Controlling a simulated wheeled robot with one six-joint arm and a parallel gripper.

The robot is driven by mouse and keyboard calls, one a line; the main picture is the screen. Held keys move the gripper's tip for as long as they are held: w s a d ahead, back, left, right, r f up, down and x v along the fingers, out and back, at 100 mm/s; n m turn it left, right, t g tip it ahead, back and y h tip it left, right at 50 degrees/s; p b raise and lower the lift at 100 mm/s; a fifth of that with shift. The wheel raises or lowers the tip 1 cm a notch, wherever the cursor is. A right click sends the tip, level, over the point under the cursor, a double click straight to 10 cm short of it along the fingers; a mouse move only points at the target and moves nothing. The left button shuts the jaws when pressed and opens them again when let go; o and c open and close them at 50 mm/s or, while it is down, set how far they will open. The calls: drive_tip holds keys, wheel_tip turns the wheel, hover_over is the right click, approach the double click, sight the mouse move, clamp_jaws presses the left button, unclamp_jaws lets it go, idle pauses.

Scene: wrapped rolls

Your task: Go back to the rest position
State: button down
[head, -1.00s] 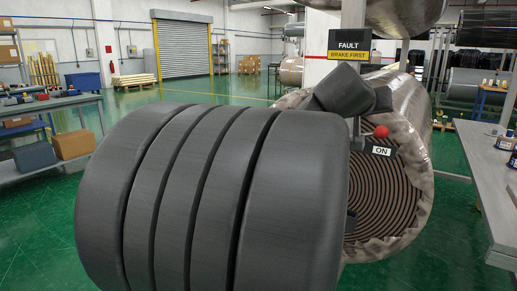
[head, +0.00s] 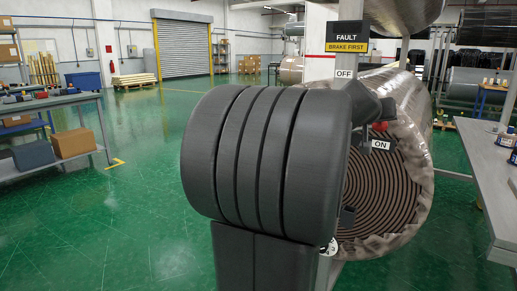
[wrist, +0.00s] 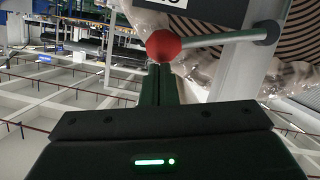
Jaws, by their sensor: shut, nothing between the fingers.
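My gripper shows in the wrist view (wrist: 160,72) with its dark fingers shut together and nothing between them. A lever with a red ball knob (wrist: 163,45) appears just beyond the fingertips; I cannot tell whether they touch. Its grey rod runs right to a pivot on a pale post. In the head view the red knob (head: 379,127) shows partly, just above the ON label (head: 380,145). The OFF label (head: 343,73) is higher on the post. My arm covers the middle of the head view and hides most of the post; the fingertips cannot be made out there.
A large wrapped roll (head: 415,190) lies just behind the lever. A FAULT / BRAKE FIRST sign (head: 348,38) hangs above it. A grey table (head: 490,175) stands at the right and a shelf bench (head: 85,155) at the left. Green floor (head: 130,220) is open at the left.

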drive_tip(key=w+a+r+n+h+p, duration=0.4)
drive_tip(key=a+p, duration=0.8)
drive_tip(key=p, duration=0.8)
drive_tip(key=shift+w+r+n+g+h, duration=0.3)
drive_tip(key=shift+w+r+n, duration=0.7)
drive_tip(key=shift+w+n, duration=1.4)
drive_tip(key=shift+s+n, duration=0.3)
drive_tip(key=shift+n, duration=0.1)
